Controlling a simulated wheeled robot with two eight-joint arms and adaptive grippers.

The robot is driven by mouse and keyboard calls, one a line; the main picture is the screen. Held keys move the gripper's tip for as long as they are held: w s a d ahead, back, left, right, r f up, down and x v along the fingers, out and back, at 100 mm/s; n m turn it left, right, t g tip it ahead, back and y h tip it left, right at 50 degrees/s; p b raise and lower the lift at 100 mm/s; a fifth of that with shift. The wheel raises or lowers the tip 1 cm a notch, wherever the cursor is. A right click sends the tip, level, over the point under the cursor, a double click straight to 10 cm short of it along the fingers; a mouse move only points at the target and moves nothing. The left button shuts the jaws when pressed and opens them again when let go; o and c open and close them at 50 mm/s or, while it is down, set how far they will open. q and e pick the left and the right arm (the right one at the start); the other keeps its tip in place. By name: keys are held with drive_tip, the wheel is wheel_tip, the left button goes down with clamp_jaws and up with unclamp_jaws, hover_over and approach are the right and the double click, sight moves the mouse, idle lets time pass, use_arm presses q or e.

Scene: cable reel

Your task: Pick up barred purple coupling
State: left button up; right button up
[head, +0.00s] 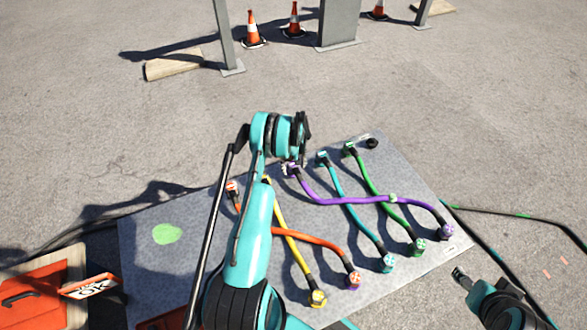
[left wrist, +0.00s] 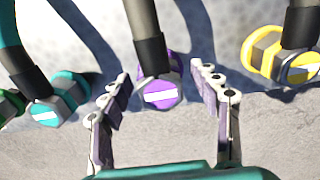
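The barred purple coupling (left wrist: 160,94), with a white bar on its face, sits between the fingers of my left gripper (left wrist: 160,73) in the left wrist view. The fingers are open, one on each side, with gaps to the coupling. In the head view my left gripper (head: 294,163) is over the far end of the purple cable (head: 345,201), where the coupling (head: 290,171) is partly hidden. The cable's other end carries a purple coupling (head: 446,231) at the mat's right side. My right gripper (head: 462,277) is at the lower right, off the mat; its opening is unclear.
A teal coupling (left wrist: 57,98) and a yellow coupling (left wrist: 282,60) flank the barred purple one. Orange (head: 312,241) and green (head: 375,187) cables also lie on the grey mat (head: 200,275). Cones (head: 294,20) and posts stand far behind.

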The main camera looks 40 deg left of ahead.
use_arm(q)
drive_tip(key=c, duration=1.1)
